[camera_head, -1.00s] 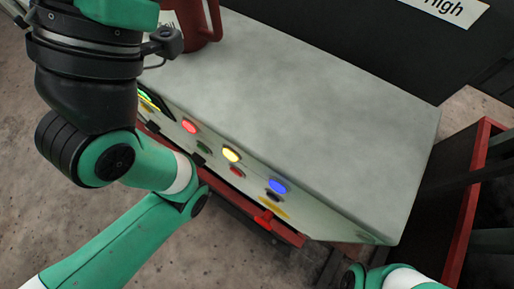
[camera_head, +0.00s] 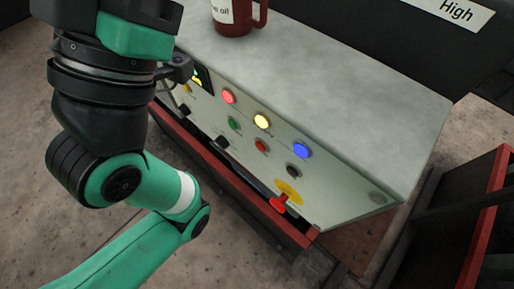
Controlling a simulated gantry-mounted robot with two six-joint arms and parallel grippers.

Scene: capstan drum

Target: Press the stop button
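The sloped front panel (camera_head: 335,195) of a grey cabinet carries the buttons. A red button (camera_head: 261,146) sits in the lower row, between a green button (camera_head: 234,123) and a dark button (camera_head: 293,171). A red handle (camera_head: 280,203) on a yellow round plate (camera_head: 289,188) is lower right. The small labels are too blurred to read, so I cannot tell which one is marked stop. My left arm stands at the left, in front of the panel's left end; its fingertips do not show. My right gripper is not in view.
Red (camera_head: 228,97), yellow (camera_head: 262,121) and blue (camera_head: 302,150) lamps line the panel's upper row. A red-edged frame (camera_head: 485,215) is at the right. Space before the panel's right half is clear.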

